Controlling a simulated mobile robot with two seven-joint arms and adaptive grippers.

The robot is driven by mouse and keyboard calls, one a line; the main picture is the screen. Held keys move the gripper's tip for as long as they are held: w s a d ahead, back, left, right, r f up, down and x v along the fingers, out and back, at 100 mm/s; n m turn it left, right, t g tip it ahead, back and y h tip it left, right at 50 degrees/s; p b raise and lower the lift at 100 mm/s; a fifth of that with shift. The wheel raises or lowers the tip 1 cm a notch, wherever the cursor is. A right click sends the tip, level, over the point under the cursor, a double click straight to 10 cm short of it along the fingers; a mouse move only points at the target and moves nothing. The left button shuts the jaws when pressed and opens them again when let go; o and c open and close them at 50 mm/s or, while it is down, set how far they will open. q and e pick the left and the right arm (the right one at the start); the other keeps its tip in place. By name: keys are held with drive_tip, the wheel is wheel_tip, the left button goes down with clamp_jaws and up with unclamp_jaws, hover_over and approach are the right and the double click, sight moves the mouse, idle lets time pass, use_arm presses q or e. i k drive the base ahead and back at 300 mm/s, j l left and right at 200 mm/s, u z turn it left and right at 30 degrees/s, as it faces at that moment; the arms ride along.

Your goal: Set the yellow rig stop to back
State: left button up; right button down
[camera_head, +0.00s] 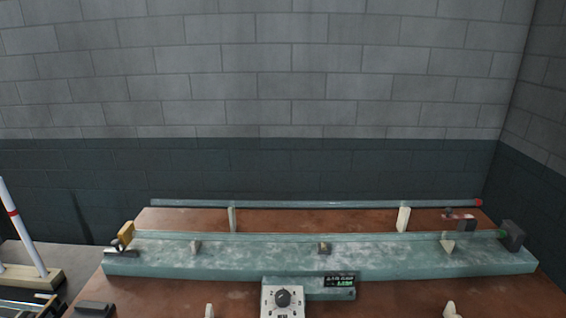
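A long pale teal rig (230,262) lies across the brown bench top. A yellow block, seemingly the yellow rig stop (126,232), stands at its left end. Small dark and pale parts sit just below the yellow block, and I cannot tell which setting the stop is in. A dark block (512,235) with a bit of green beside it stands at the rig's right end. A control box (283,300) with a dark knob and a small display (340,282) with green text are at the rig's front middle. Neither of my grippers shows in this view.
A wooden stand (35,279) with upright white rods is at the far left. A dark block (95,309) and pale pegs stand at the front. A block wall closes the back.

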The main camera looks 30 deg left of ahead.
sight(125, 235)
drive_tip(key=u, duration=1.95)
